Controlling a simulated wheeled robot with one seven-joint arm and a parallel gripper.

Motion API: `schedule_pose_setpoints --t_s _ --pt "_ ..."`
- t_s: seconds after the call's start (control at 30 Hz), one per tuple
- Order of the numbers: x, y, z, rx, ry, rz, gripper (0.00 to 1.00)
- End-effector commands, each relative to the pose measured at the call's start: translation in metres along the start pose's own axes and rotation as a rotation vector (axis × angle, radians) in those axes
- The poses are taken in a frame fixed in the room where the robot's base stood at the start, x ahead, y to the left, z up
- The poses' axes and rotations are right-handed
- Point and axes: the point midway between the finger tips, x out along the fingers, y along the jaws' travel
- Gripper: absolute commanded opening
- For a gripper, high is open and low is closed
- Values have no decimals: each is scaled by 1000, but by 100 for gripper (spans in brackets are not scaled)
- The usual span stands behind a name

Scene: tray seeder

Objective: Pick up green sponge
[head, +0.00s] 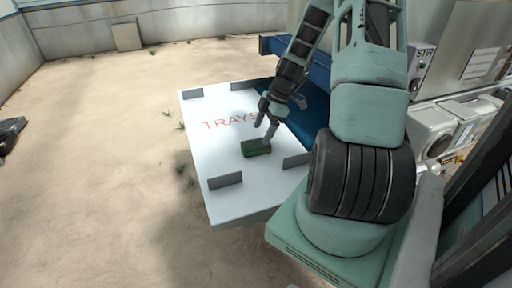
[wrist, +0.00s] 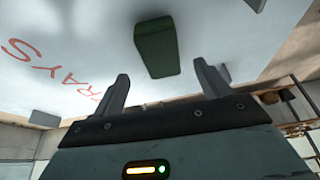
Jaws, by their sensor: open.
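The green sponge (head: 256,148) is a small dark green block lying on the white board marked "TRAYS" in the head view. In the wrist view the sponge (wrist: 157,47) lies ahead of the fingertips, roughly between their lines. My gripper (head: 266,134) is at the sponge's right end in the head view, pointing down. In the wrist view my gripper (wrist: 160,75) has its two fingers spread wide, with nothing between them. I cannot tell the exact height of the fingertips above the board.
The white board (head: 225,160) has short grey upright stops near its corners, such as the front left one (head: 225,181). A blue conveyor (head: 318,112) adjoins its right side. Machinery with a "STIR" panel (head: 423,62) stands at the right.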

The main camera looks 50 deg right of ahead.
Motion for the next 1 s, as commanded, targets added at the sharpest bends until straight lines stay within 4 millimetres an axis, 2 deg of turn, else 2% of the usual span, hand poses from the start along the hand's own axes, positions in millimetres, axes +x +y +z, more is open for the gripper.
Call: schedule_pose_setpoints --t_s 0.17,0.47,1.0 --pt "13 -1 0 -1 1 -3 75" --pt "52 -2 1 1 1 -2 75" --pt "56 -2 2 0 0 0 75"
